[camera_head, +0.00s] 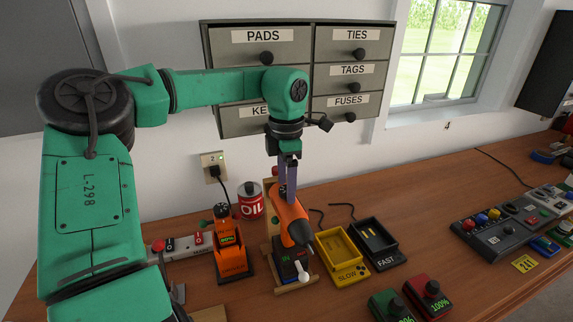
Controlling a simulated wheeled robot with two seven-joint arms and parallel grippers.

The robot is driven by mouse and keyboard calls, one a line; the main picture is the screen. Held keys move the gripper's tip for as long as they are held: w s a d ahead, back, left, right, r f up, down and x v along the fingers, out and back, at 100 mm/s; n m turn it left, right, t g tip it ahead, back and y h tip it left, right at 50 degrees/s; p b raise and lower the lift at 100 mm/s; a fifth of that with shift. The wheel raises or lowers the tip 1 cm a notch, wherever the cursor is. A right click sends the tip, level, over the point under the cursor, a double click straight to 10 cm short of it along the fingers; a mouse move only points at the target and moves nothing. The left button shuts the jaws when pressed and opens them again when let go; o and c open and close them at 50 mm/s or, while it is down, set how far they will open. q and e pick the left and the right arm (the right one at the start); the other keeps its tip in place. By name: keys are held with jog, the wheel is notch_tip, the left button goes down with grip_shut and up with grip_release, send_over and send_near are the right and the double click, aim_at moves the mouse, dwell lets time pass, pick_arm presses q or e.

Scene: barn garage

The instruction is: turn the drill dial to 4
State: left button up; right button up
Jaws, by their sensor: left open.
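The orange and black drill (292,222) stands on a wooden stand near the middle of the bench, its nose tilted toward me. Its dark base has a small lit marking and a white lever-like part (303,270). My left gripper (288,190) points straight down over the back top of the drill, its fingers close to or touching it. It is open, with a narrow gap between the fingers. I cannot make out the dial or its setting; the gripper covers that top part of the drill. My right gripper is not in view.
An orange charger (232,255) and a red oil can (251,201) stand left of the drill. A yellow SLOW tray (341,278) and black FAST tray (391,258) lie right. Green (388,305) and red (428,296) battery packs are in front. Labelled drawers (350,75) hang behind.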

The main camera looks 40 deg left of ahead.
pick_arm(q)
notch_tip(320, 180, up, 14)
jog(key=b, duration=0.1)
dwell(0.5)
